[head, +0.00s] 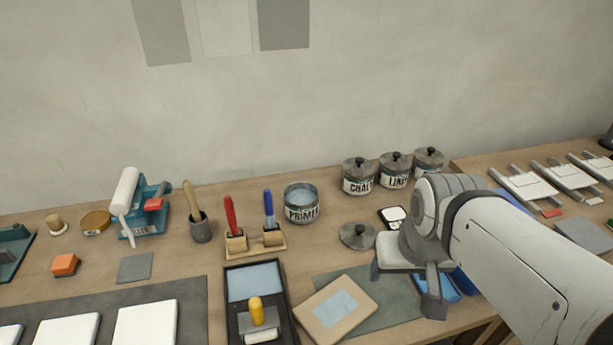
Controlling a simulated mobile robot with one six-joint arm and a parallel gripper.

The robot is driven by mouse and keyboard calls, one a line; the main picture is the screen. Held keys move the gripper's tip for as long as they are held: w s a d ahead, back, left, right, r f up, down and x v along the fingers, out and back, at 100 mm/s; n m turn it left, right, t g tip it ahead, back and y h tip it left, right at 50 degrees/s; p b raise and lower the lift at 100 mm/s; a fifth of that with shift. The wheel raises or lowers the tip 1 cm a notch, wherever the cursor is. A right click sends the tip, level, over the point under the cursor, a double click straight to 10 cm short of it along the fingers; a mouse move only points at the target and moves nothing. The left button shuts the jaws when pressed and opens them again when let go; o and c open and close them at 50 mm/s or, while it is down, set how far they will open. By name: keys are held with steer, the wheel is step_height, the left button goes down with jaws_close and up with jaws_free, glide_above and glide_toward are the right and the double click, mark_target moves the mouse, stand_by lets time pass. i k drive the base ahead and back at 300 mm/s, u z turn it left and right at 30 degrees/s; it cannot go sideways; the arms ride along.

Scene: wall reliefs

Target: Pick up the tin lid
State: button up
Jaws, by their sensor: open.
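The tin lid (357,235) is a round grey metal disc with a dark knob on top. It lies flat on the wooden bench, right of and in front of the open PRIMER tin (301,205). My gripper (405,291) is open, to the right of the lid and nearer the camera. No object shows between its fingers. The lid is in full view, apart from the gripper in the picture.
Lidded tins, one labelled CHALK (358,182), stand behind the lid. A small black-framed white item (393,216) lies right of it. A brush rack (256,247) stands to the left. A grey-green mat (390,300) and a tan board (335,308) lie in front.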

mark_target(358, 235)
steer(key=z, duration=0.1)
steer(key=k, duration=0.55)
steer(key=u, duration=2.45)
steer(key=k, duration=0.8)
steer(key=z, duration=1.9)
steer(key=i, duration=1)
steer(key=u, duration=0.05)
